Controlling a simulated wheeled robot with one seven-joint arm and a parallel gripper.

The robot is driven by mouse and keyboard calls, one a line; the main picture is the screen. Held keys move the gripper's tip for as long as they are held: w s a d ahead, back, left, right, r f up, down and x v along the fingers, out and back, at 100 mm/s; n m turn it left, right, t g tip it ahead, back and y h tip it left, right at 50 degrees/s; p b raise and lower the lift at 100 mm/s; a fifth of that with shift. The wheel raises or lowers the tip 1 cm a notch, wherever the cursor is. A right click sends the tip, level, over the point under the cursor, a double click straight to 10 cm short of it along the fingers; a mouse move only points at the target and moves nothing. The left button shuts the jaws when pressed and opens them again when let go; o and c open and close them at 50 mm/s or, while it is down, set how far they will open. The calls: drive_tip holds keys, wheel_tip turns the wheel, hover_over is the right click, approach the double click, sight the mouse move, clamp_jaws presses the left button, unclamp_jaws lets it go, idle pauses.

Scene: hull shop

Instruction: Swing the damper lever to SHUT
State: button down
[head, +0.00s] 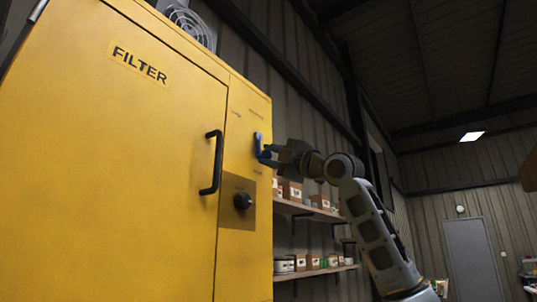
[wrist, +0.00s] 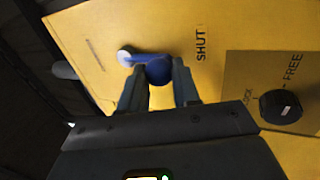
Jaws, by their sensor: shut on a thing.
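The damper lever (head: 257,143) is blue, on the narrow right strip of the yellow FILTER cabinet. In the wrist view it runs from a pale round pivot (wrist: 124,57) to a blue ball grip (wrist: 158,72). The ball is between the two fingers of my gripper (wrist: 161,80), which is shut on it. My gripper (head: 272,153) reaches the lever from the right in the head view. The word SHUT (wrist: 201,43) is printed beyond the ball end, and the lever points roughly toward it. A fainter label (wrist: 95,55) lies on the pivot side, too blurred to read.
Below the lever is a black knob (head: 242,201) on a darker plate; the wrist view shows this knob (wrist: 281,106) with LOCK and FREE marks. A black door handle (head: 213,163) stands out left of it. Shelves with boxes (head: 310,202) are behind my arm.

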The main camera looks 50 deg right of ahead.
drive_tip(key=shift+d, duration=0.15)
idle(0.4)
drive_tip(key=c, duration=0.8)
unclamp_jaws()
drive_tip(key=shift+c, duration=0.2)
drive_tip(key=shift+s, duration=0.1)
drive_tip(key=b+v, duration=0.2)
drive_tip(key=v, duration=0.5)
drive_tip(key=shift+s, duration=0.35)
drive_tip(key=shift+f, duration=0.15)
